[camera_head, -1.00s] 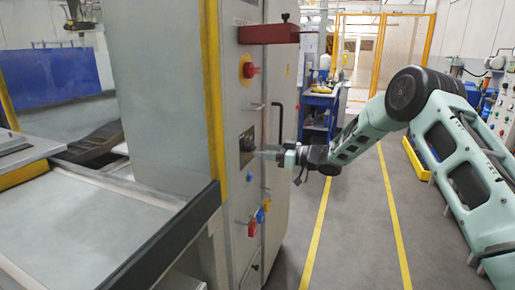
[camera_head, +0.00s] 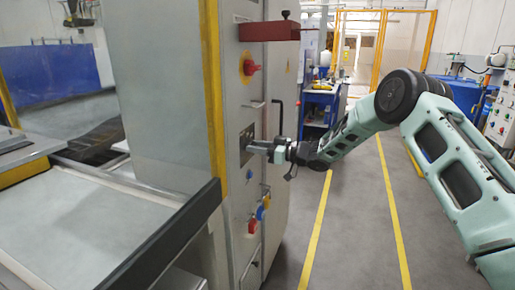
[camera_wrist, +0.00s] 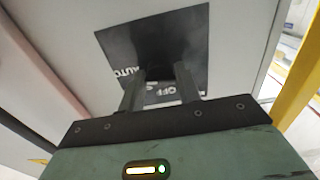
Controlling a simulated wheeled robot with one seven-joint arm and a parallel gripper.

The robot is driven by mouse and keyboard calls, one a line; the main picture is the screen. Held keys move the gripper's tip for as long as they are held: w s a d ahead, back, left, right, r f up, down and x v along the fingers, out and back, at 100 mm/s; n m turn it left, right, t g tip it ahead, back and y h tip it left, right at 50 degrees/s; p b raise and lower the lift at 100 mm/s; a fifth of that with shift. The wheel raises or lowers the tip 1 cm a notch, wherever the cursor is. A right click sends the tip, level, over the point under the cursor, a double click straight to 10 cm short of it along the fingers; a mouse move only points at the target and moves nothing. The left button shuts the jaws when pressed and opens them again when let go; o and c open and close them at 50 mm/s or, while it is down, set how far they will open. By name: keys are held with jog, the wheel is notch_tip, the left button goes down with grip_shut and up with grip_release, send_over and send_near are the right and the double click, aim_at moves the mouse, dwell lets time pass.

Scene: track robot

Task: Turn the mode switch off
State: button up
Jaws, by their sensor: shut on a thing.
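The mode switch is a dark knob (camera_wrist: 165,38) on a black square plate (camera_wrist: 110,42) in the wrist view. Parts of the labels "AUTO" and "OFF" show on the plate; other lettering is hidden by my fingers. In the head view the plate (camera_head: 246,136) is on the side of the grey machine cabinet. My gripper (camera_head: 251,148) reaches it from the right. In the wrist view my gripper's two fingers (camera_wrist: 159,75) are on either side of the knob, shut on it. The knob's exact pointing direction is too dark to tell.
A red knob on a yellow disc (camera_head: 249,67) and a red box (camera_head: 268,31) are above the switch. Blue, yellow and red controls (camera_head: 261,212) are below. A black handle (camera_head: 280,119) stands close to my wrist. The floor to the right is free.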

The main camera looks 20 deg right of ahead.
jog(key=shift+f+b, duration=0.15)
jog(key=shift+b, duration=0.3)
jog(key=shift+d+n+b, duration=0.1)
jog(key=shift+n+b, duration=9.5)
jog(key=shift+b, duration=1.7)
jog(key=shift+r+n, duration=0.2)
jog(key=shift+n, duration=0.1)
jog(key=o, duration=0.9)
